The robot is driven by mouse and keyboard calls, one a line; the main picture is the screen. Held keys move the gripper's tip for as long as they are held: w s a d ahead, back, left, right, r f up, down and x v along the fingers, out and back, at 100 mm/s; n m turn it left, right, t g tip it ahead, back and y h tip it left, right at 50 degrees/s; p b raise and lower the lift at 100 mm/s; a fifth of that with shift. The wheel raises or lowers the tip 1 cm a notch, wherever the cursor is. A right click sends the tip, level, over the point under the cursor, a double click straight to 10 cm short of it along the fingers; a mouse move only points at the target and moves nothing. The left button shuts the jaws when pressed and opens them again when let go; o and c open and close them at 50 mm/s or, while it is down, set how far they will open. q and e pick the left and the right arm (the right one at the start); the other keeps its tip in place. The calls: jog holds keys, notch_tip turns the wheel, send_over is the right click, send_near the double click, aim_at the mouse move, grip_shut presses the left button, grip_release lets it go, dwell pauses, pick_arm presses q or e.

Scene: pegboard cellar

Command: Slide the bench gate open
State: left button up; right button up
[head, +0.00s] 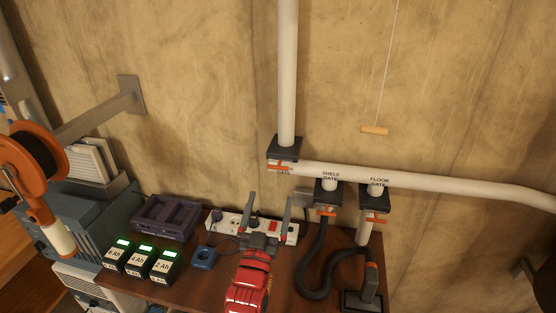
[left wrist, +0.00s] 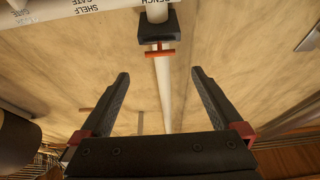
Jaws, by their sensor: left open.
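The bench gate (head: 287,146) is a dark block on the white vertical pipe, with an orange T-shaped handle (head: 280,166) at its front. Its label is partly hidden behind the handle in the head view. In the left wrist view the gate block (left wrist: 158,27) and orange handle (left wrist: 160,53) appear upside down, top centre, beyond the fingertips. My left gripper (head: 270,197) is open and empty, its two dark fingers pointing up, below the handle in the head view. It also shows in the left wrist view (left wrist: 160,73), with the handle in line with the gap and apart from the fingers. My right gripper is not in view.
The shelf gate (head: 328,191) and floor gate (head: 374,197) hang to the right. A black hose (head: 314,265) is below them. A white power strip (head: 232,224), purple tray (head: 166,217) and several battery chargers stand on the bench. A pull cord handle (head: 375,130) hangs at right.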

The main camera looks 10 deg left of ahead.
aim_at(277, 168)
pick_arm(q)
jog(key=p+x, duration=0.4)
jog(key=x, duration=0.7)
jog(key=shift+w+r, duration=0.1)
jog(key=shift+r, duration=0.05)
grip_shut()
